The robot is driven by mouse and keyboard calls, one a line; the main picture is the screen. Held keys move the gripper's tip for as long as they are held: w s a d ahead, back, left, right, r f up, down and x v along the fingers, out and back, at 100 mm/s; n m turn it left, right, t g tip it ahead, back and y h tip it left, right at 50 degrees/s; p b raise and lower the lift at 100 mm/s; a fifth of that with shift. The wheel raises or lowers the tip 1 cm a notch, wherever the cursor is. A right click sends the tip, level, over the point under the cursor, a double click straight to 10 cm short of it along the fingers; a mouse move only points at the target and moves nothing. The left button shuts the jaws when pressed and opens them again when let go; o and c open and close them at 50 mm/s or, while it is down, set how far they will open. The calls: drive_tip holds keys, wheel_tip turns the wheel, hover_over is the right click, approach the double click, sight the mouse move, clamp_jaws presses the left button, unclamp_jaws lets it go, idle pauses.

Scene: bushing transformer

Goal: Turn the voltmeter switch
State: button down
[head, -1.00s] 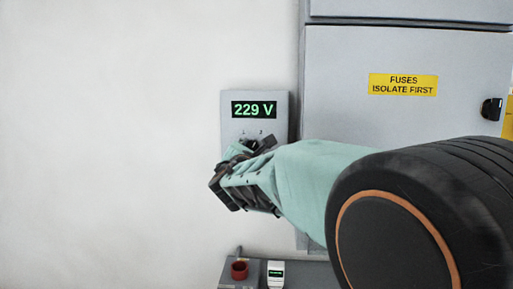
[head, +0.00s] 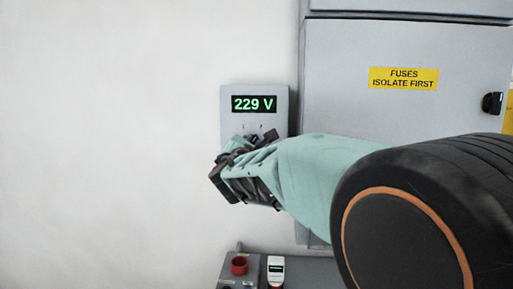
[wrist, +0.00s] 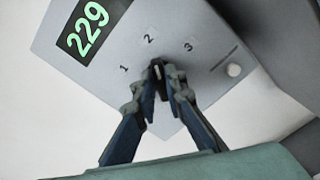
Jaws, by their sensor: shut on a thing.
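The voltmeter (head: 282,105) is a grey box on the wall with a green display reading 229 V. In the wrist view its panel (wrist: 95,72) shows tilted, with the marks 1, 2 and 3 around a small dark switch (wrist: 157,68). My gripper (wrist: 164,80) has its fingertips shut on the switch, one on each side. The fingertips cover much of the switch, so I cannot tell exactly which mark it points to. In the head view my gripper (head: 248,152) is in front of the voltmeter's lower part and hides the switch.
A grey cabinet (head: 335,110) with a yellow fuse label (head: 403,79) and a black knob (head: 492,103) stands right of the voltmeter. Below are a red button (head: 239,265) and a small white device (head: 276,270). The wall at left is bare.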

drive_tip(key=shift+d+f+m+b, duration=0.1)
drive_tip(key=shift+f+m+b, duration=0.05)
drive_tip(key=shift+m+b, duration=3.3)
drive_tip(key=shift+d+f+m+b, duration=0.15)
drive_tip(key=shift+m+b, duration=2.1)
drive_tip(key=shift+b, duration=2.25)
drive_tip(key=c, duration=2)
unclamp_jaws()
drive_tip(key=shift+r, duration=0.1)
